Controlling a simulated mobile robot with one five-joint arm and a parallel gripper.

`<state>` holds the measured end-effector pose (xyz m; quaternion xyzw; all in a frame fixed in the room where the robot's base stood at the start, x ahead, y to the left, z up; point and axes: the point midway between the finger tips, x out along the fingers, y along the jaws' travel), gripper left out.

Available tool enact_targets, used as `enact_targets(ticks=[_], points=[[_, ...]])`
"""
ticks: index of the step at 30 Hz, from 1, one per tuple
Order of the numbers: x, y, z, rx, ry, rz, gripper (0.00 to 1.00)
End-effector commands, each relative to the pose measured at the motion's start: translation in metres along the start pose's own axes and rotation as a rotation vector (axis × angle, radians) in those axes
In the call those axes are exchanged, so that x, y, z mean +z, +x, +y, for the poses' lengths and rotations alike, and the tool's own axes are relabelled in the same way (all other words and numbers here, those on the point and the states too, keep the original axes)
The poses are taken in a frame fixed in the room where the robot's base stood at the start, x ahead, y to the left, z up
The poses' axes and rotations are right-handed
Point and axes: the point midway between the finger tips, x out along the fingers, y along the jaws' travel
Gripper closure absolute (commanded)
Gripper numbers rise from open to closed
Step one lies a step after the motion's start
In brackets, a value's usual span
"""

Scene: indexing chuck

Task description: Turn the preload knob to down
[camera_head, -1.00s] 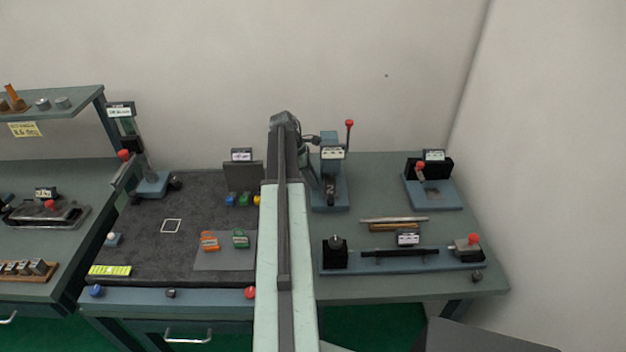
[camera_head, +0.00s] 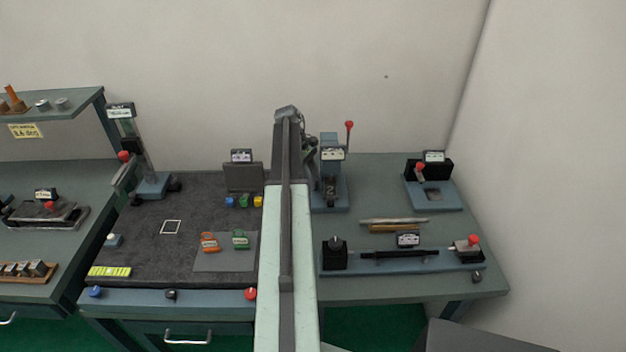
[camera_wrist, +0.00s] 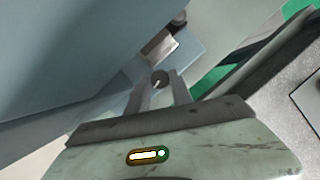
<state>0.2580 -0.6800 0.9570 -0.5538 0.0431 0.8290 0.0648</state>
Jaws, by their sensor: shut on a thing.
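In the wrist view, the preload knob (camera_wrist: 160,77) is a small dark round knob with a pale line on its face. My gripper (camera_wrist: 160,86) is shut on it, with one grey finger on each side. The knob sits beside a blue-grey body (camera_wrist: 70,60). In the head view, my arm reaches to the blue-grey press (camera_head: 333,145) with a red-tipped lever (camera_head: 349,126). The knob cannot be made out there, and my arm covers part of the press's left side. The setting that the pale line points to cannot be read.
Right of the press stands a blue fixture with a black block (camera_head: 433,192). In front lie metal rods (camera_head: 393,221) and a long blue rail fixture (camera_head: 400,265). Left of my arm is a dark mat (camera_head: 150,245) with orange (camera_head: 210,242) and green (camera_head: 240,240) pieces.

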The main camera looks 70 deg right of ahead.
Motion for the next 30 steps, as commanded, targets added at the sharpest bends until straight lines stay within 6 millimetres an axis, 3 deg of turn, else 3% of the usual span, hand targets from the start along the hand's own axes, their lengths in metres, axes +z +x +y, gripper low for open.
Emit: enact_targets(ticks=[9,10,11,22,30], points=[[-0.001,0.000,0.000,0.001,0.000,0.003,1.00],[-0.001,0.000,0.000,0.001,0.000,0.003,0.68],[-0.001,0.000,0.000,0.001,0.000,0.003,0.64],[0.000,-0.004,0.000,0.000,0.000,0.001,0.64],[0.002,-0.045,0.001,0.001,-0.001,0.001,0.64]])
